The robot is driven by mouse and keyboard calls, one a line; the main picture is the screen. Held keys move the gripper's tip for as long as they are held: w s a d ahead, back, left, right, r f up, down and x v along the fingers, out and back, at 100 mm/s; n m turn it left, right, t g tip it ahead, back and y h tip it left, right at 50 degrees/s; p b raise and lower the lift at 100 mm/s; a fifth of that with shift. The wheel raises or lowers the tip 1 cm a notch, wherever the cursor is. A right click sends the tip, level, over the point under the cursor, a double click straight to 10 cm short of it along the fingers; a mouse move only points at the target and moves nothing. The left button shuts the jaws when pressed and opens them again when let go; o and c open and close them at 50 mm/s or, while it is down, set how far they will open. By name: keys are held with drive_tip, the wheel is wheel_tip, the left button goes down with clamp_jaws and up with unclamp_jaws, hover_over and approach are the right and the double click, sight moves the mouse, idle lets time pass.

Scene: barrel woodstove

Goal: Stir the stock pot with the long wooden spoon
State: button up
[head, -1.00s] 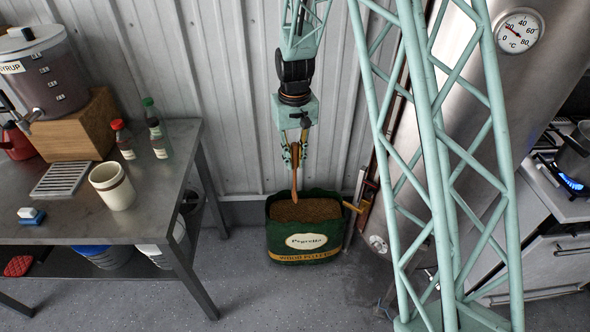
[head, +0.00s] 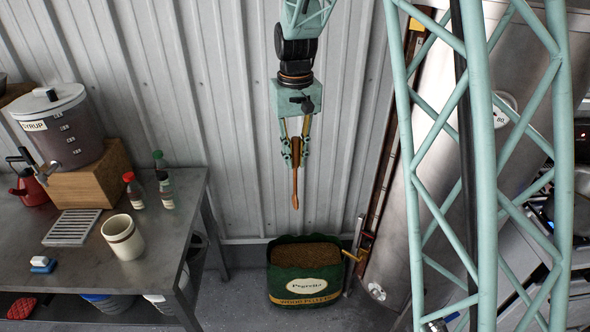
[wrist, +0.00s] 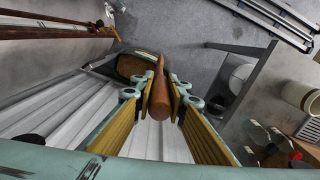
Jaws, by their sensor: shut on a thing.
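The long wooden spoon (head: 295,185) hangs upright, its narrow end down, from my gripper (head: 296,152). My gripper is shut on it, high in front of the corrugated wall and above the pellet bag. In the wrist view the spoon (wrist: 162,92) lies between the yellow pads of my gripper (wrist: 168,105). The stock pot cannot be made out clearly now; the cooking area at the right edge of the head view is mostly cut off and behind my lattice column.
An open green wood-pellet bag (head: 305,289) stands on the floor below. A steel table (head: 100,268) with a syrup urn (head: 66,130), bottles and a cream mug (head: 123,238) is at the left. A large steel cylinder (head: 400,230) leans in view at the right.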

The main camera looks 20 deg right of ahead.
wheel_tip(320, 180, up, 15)
drive_tip(key=s+p, duration=0.1)
drive_tip(key=p, duration=0.3)
drive_tip(key=shift+s+f+p, duration=0.2)
drive_tip(key=shift+s+p, duration=0.1)
drive_tip(key=shift+p, duration=0.05)
drive_tip(key=b, duration=0.9)
hover_over(295, 195)
drive_tip(key=f, duration=2.2)
drive_tip(key=shift+w+d+f, duration=0.1)
drive_tip(key=shift+w+f, duration=0.25)
drive_tip(key=shift+w, duration=0.05)
wheel_tip(295, 195, down, 27)
drive_tip(key=s+b, duration=0.1)
drive_tip(key=b, duration=0.8)
drive_tip(key=shift+s+f+b, duration=0.2)
drive_tip(key=shift+s+b, duration=0.15)
drive_tip(key=shift+s, duration=0.05)
